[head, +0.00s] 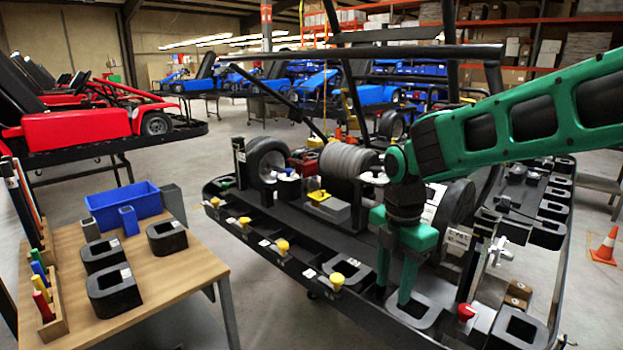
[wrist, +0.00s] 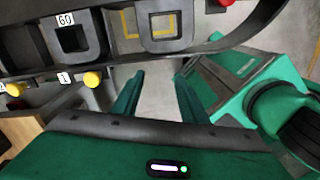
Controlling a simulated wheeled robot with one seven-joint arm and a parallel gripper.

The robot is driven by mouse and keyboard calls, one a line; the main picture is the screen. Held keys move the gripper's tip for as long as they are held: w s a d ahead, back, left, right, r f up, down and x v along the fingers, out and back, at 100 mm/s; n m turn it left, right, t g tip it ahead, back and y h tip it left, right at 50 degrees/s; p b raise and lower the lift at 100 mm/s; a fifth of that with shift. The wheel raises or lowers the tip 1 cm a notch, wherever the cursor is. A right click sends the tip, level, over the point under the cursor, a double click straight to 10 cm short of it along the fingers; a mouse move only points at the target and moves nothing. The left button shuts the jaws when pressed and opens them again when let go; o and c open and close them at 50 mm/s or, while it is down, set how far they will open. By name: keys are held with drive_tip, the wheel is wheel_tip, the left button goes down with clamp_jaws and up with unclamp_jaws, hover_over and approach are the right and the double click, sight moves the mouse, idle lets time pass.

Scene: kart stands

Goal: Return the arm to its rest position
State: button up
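My green arm (head: 520,115) reaches in from the upper right over the black kart frame. My gripper (head: 393,292) points down over the near rim of the kart, close to a pale-topped black block (head: 420,308). In the wrist view the two fingers of my gripper (wrist: 160,76) stand apart with nothing between them. I cannot tell whether the fingertips touch anything below.
A wooden table (head: 175,285) at the left holds a blue bin (head: 123,206) and black blocks (head: 112,290). Yellow knobs (head: 337,279) line the kart's near edge, with a red knob (head: 466,312) right of my gripper. An orange cone (head: 605,246) stands at the right.

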drive_tip(key=s+d+r+m, duration=0.1)
drive_tip(key=s+d+m, duration=0.8)
drive_tip(key=d+m, duration=0.55)
drive_tip(key=s+d+f+m, duration=0.2)
drive_tip(key=s+d+m, duration=0.7)
drive_tip(key=s+m, duration=0.5)
drive_tip(key=shift+s+d+m, duration=0.2)
drive_tip(key=shift+s+m, duration=0.2)
drive_tip(key=shift+m, duration=0.65)
drive_tip(key=shift+w+f, duration=0.15)
